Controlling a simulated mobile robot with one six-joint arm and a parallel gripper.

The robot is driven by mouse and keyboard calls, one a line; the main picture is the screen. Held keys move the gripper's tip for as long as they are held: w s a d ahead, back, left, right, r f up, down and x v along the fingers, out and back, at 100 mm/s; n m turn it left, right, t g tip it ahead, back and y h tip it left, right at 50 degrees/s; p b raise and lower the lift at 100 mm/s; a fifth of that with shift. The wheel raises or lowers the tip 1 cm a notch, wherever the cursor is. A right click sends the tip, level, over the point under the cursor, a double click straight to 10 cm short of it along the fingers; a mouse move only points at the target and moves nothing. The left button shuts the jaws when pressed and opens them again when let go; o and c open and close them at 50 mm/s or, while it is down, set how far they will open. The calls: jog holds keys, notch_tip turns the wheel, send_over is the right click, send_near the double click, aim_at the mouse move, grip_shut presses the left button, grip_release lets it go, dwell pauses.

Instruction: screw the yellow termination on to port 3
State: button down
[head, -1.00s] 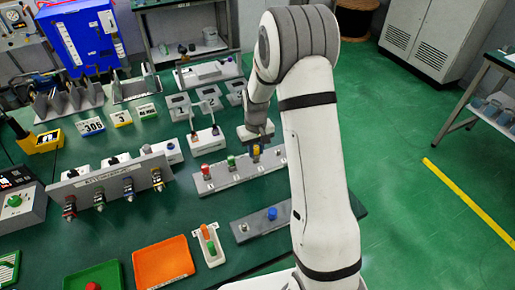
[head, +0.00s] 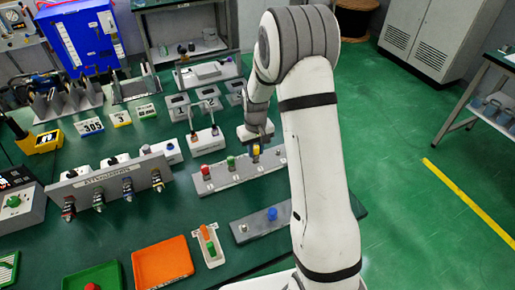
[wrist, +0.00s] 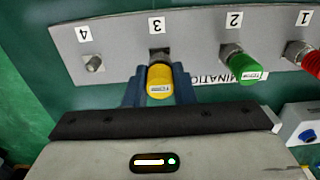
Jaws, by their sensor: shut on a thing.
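The yellow termination (wrist: 159,82) is between the two blue fingers of my gripper (wrist: 159,88), which is shut on it. In the wrist view it sits in line with port 3 (wrist: 159,54), right under the label "3". Its far end meets or nearly meets the port; whether the threads are engaged cannot be told. In the head view the yellow termination (head: 256,150) shows below my gripper (head: 256,140) at the grey termination panel (head: 215,180).
A green termination (wrist: 243,67) is on port 2 and a red one (wrist: 304,57) on port 1. Port 4 (wrist: 94,63) is bare. A blue-capped part (head: 272,213) sits on a grey plate in front. An orange tray (head: 162,263) is at the front left.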

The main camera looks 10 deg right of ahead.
aim_at(256, 147)
jog(key=shift+f+b, duration=0.5)
jog(key=shift+f, duration=0.1)
dwell(0.4)
jog(key=c, duration=1.1)
grip_release()
jog(key=shift+r, duration=0.1)
notch_tip(256, 147, up, 7)
jog(key=shift+f, duration=0.1)
jog(key=shift+r+b, duration=0.3)
jog(key=shift+r, duration=0.15)
